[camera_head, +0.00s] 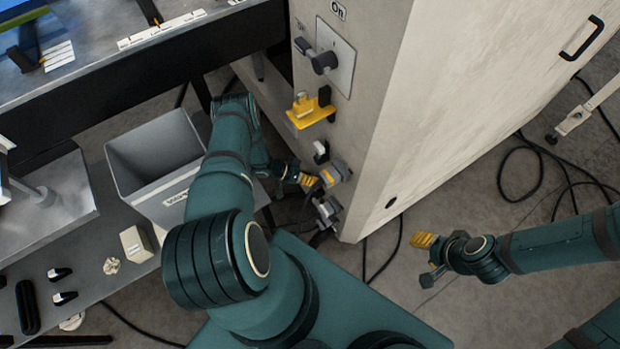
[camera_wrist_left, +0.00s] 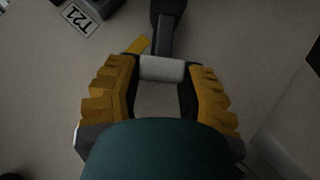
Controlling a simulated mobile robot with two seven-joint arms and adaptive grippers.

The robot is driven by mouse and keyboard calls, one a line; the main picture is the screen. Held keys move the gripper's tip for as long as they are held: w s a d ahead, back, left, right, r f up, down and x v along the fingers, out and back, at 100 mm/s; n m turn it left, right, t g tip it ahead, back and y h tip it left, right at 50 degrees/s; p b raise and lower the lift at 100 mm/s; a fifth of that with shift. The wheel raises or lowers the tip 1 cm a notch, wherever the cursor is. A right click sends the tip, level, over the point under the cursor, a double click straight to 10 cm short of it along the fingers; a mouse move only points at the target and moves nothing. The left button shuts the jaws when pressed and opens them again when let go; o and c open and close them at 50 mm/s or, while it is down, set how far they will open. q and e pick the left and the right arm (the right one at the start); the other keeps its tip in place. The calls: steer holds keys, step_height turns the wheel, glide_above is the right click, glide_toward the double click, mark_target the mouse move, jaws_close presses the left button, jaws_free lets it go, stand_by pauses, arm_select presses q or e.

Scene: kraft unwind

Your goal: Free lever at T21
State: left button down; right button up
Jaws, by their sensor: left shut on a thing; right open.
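In the left wrist view, the label T21 (camera_wrist_left: 82,18) is on the pale cabinet panel. A dark lever (camera_wrist_left: 168,35) with a pale cylindrical end (camera_wrist_left: 161,68) reaches down beside it. My left gripper (camera_wrist_left: 161,80) has its yellow fingers on both sides of that pale end and is shut on it. In the head view my left gripper (camera_head: 313,180) is at the lower edge of the cabinet face, by a grey fitting (camera_head: 336,172). The T21 label cannot be read there. My right gripper (camera_head: 425,250) is open and empty above the floor, right of the cabinet.
The cabinet (camera_head: 430,110) carries a rotary switch (camera_head: 324,62), a yellow bracket (camera_head: 310,110) and another grey fitting (camera_head: 328,211). A grey bin (camera_head: 150,150) stands left of my left arm. Cables lie on the floor. A small yellow piece (camera_wrist_left: 137,45) sits beside the lever.

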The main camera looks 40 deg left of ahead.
arm_select(q)
steer(key=shift+d, duration=0.1)
steer(key=shift+c, duration=2.3)
jaws_free()
step_height(320, 180, up, 10)
